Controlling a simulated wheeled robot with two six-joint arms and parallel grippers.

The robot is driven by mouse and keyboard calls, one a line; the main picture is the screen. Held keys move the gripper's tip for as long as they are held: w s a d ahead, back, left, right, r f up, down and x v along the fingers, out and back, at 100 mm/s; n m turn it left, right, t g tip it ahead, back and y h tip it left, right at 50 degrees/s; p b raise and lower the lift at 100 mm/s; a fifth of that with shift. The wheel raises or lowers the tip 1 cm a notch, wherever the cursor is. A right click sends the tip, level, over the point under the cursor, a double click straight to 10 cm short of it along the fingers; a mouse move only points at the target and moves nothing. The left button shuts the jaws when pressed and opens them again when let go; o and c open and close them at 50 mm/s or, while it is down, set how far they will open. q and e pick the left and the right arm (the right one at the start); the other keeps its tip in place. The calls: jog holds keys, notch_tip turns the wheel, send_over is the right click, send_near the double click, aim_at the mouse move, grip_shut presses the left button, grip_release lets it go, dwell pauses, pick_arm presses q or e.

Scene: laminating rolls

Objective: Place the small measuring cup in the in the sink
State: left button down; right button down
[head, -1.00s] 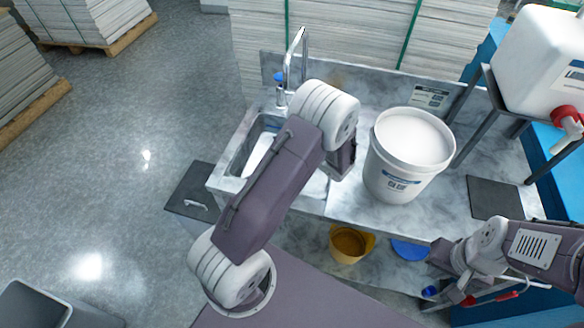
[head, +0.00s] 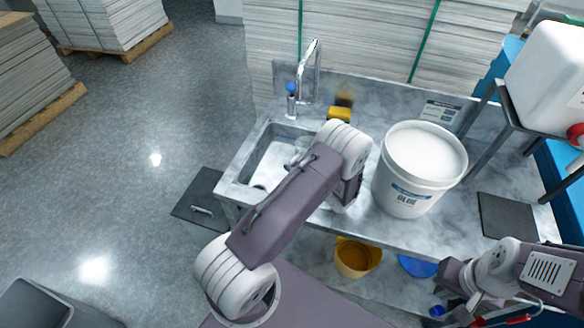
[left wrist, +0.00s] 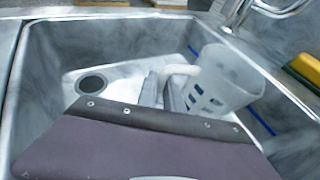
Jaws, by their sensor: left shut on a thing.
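The small measuring cup (left wrist: 222,80) is translucent white with dark bluish marks and a white handle. In the left wrist view it is tilted, inside the outline of the metal sink (left wrist: 40,75), towards its right wall. My left gripper (left wrist: 162,92) is shut on the cup's handle. Whether the cup touches the sink floor is unclear.
A faucet (head: 315,70) stands behind the sink, with a yellow sponge (head: 339,115) nearby. A large white glue bucket (head: 405,195) stands right of my left arm. A dark mat (head: 507,215) lies further right. A yellow bucket (head: 357,260) sits below the counter.

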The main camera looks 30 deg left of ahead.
pick_arm(q)
jog(key=c, duration=1.5)
grip_release()
jog(key=shift+r, duration=0.15)
jog(key=v, duration=1.2)
